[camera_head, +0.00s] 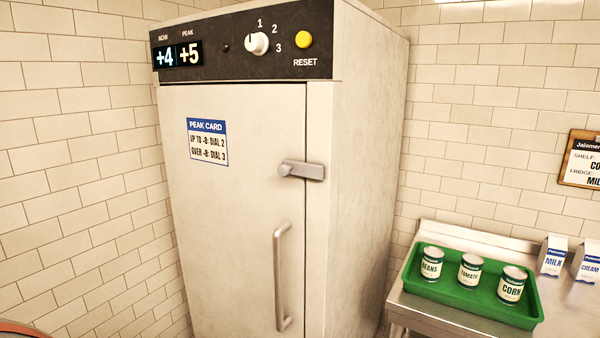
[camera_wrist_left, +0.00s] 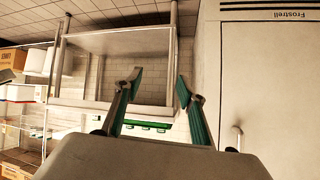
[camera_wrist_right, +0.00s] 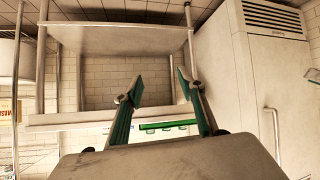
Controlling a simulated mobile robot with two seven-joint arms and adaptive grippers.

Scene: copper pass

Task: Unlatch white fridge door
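The white fridge (camera_head: 240,190) stands upright in the head view with its door closed. A grey latch (camera_head: 302,170) lies horizontally across the seam at the door's right edge. A vertical bar handle (camera_head: 280,278) sits below it. Neither gripper shows in the head view. My left gripper (camera_wrist_left: 158,88) is open and empty in the left wrist view, with a white cabinet marked Frostrell (camera_wrist_left: 265,70) to its right. My right gripper (camera_wrist_right: 162,88) is open and empty in the right wrist view. Both are apart from any object.
The fridge's top panel has a dial (camera_head: 257,43), a yellow reset button (camera_head: 304,40) and a display (camera_head: 177,55) reading +4 and +5. A peak card (camera_head: 207,142) is on the door. A green tray (camera_head: 440,290) with three cans stands on the steel counter (camera_head: 570,310) at right.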

